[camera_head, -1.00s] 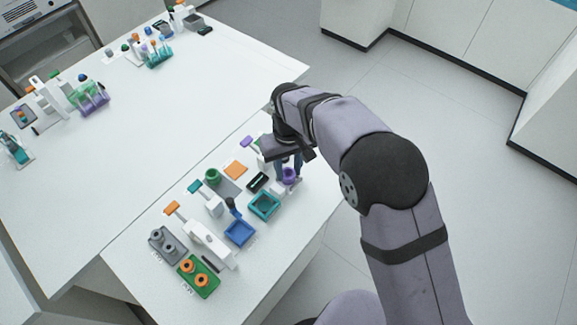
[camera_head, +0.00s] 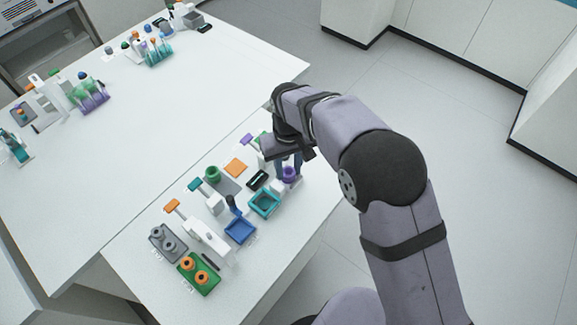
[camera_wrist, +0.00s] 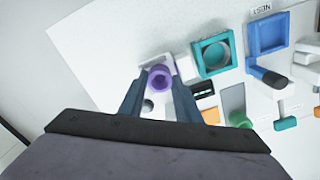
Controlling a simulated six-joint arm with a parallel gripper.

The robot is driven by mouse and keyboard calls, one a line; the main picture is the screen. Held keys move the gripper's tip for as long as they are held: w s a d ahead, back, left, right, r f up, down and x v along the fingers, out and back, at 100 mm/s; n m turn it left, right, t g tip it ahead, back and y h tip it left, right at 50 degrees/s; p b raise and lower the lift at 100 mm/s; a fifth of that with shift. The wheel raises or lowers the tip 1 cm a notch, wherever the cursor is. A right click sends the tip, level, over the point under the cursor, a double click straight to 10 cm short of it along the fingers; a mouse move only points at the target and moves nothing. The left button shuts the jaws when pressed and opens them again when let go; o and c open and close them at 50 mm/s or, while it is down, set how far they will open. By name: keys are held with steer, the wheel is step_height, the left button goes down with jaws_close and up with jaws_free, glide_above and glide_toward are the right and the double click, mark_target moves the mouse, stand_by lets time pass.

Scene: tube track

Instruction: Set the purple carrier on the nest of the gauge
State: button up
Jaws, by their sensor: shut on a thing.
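The purple carrier (camera_wrist: 160,77) is a round, hollow, ring-like piece. It is between the two fingertips of my gripper (camera_wrist: 157,86), which is shut on it. In the head view the carrier (camera_head: 289,174) shows below my gripper (camera_head: 287,165), near the right edge of the table. A white block (camera_wrist: 184,66), seemingly part of the gauge, lies just beside and behind the carrier. A small black display (camera_wrist: 203,89) is to its right. I cannot tell whether the carrier touches the white part, and the nest is largely hidden.
A teal square tray (camera_wrist: 199,58) and a blue square tray (camera_wrist: 251,46) lie to the right in the wrist view. A green ring piece (camera_head: 213,174), an orange pad (camera_head: 236,167) and a green plate with orange rings (camera_head: 199,276) stand nearby. The table's far middle (camera_head: 150,150) is clear.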

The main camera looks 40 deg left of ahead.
steer(key=shift+f, duration=0.15)
steer(key=o, duration=0.9)
steer(key=shift+o, duration=0.2)
